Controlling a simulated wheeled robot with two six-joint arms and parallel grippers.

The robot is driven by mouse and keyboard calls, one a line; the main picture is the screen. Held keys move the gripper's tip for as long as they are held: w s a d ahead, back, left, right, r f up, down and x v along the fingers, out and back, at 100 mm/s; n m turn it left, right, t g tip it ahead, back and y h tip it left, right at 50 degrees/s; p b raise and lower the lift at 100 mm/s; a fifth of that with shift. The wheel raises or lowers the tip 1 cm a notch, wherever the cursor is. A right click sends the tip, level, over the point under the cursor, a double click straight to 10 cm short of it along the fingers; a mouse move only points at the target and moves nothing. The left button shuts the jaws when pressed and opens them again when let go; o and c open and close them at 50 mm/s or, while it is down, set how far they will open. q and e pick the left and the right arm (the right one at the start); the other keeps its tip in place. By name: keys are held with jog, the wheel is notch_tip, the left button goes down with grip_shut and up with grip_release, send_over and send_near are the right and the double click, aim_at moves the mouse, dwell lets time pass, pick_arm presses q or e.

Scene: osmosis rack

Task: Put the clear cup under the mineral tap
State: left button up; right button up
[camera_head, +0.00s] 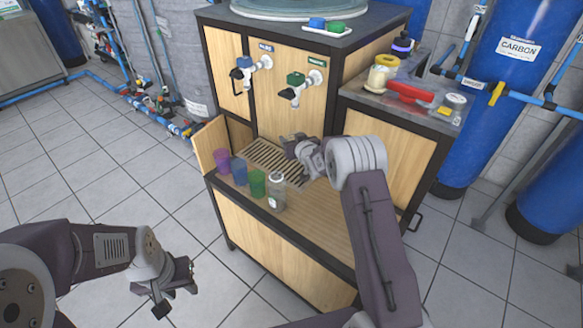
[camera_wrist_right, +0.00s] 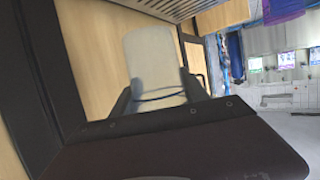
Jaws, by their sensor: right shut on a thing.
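My right gripper (camera_head: 290,143) is over the back of the slatted drip tray (camera_head: 262,155), in front of the cabinet and below the green-handled tap (camera_head: 296,87); its label looks like the mineral one. In the right wrist view its jaws (camera_wrist_right: 160,100) are shut on a clear, whitish cup (camera_wrist_right: 155,60). In the head view the gripper and wrist largely hide this cup, so I cannot tell whether it touches the tray. My left gripper (camera_head: 172,286) is open and empty over the floor, left of the cabinet.
A purple cup (camera_head: 221,161), a blue cup (camera_head: 238,171), a green cup (camera_head: 257,183) and a clear bottle-like container (camera_head: 277,193) stand in a row left of my right arm. A blue-handled tap (camera_head: 243,65) is further left. A red object (camera_head: 410,92) lies on the right counter.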

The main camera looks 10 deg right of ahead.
notch_tip(320, 180, down, 6)
jog(key=shift+w+f+b, duration=0.1)
jog(key=shift+b, duration=0.6)
notch_tip(320, 180, down, 4)
jog(key=shift+r+b, duration=0.15)
jog(key=shift+b, duration=0.6)
jog(key=shift+r, duration=0.1)
jog(key=shift+f, duration=0.2)
jog(key=o, duration=1.3)
jog(key=shift+r, duration=0.15)
